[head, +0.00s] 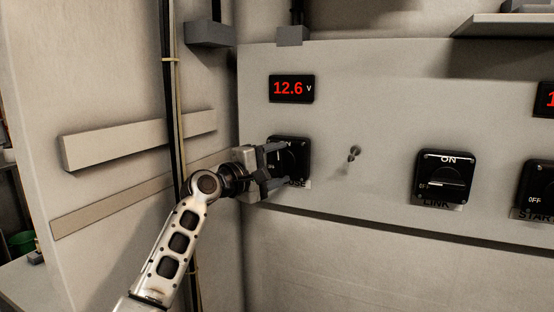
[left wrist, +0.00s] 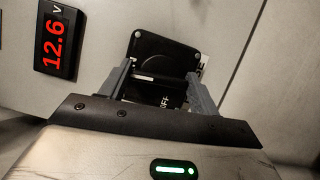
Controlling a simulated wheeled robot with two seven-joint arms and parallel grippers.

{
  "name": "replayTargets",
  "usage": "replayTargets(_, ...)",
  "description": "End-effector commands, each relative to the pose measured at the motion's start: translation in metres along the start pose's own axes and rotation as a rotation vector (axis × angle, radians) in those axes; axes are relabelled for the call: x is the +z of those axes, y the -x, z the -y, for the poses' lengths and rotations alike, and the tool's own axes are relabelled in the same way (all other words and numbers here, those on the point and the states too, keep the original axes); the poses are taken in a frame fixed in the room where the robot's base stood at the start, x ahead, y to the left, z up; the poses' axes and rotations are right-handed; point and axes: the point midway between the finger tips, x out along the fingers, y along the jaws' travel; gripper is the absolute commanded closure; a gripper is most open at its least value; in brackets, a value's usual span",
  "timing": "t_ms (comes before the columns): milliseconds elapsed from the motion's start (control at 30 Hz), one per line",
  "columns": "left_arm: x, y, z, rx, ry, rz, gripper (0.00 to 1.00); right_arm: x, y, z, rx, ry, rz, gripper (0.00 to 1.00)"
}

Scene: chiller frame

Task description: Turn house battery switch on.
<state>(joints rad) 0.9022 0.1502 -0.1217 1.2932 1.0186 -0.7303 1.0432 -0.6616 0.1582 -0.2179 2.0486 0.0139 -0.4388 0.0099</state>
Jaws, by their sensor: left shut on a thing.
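The house battery switch (head: 303,150) is a black square plate on the grey panel, below a red 12.6 V display (head: 291,88). Its label is partly covered, with "USE" showing. My left gripper (head: 277,165) reaches it from the left, its fingers on either side of the knob, shut on it. In the left wrist view the switch plate (left wrist: 160,48) lies between and beyond the fingers of the left gripper (left wrist: 160,74). The word OFF shows near the right finger. My right gripper is not in view.
A small metal toggle (head: 354,153) sticks out right of the switch. Farther right are the LINK switch (head: 444,177) and a partly cut-off START switch (head: 538,190). Black cables (head: 170,90) and a beige rail (head: 135,140) run along the left wall near my arm.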

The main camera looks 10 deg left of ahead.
Motion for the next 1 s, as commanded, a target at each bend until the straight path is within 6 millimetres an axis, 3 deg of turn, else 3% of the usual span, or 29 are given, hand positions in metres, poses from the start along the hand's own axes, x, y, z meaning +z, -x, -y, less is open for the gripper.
replayTargets(300,-0.0006,0.0001,-0.0009,-0.040,-0.097,-0.002,0.61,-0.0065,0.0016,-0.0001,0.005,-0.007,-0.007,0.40)
replayTargets(800,-0.0006,0.0001,-0.0005,-0.046,-0.114,-0.002,0.61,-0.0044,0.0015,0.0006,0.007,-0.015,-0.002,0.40)
replayTargets(833,-0.0006,0.0001,-0.0005,-0.046,-0.114,-0.002,0.33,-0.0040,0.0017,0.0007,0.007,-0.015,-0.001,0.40)
replayTargets(900,-0.0005,0.0001,-0.0006,-0.046,-0.113,-0.002,0.16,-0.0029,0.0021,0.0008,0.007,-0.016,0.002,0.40)
replayTargets(1000,-0.0003,0.0001,-0.0006,-0.045,-0.112,-0.002,0.16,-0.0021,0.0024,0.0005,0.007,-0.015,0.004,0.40)
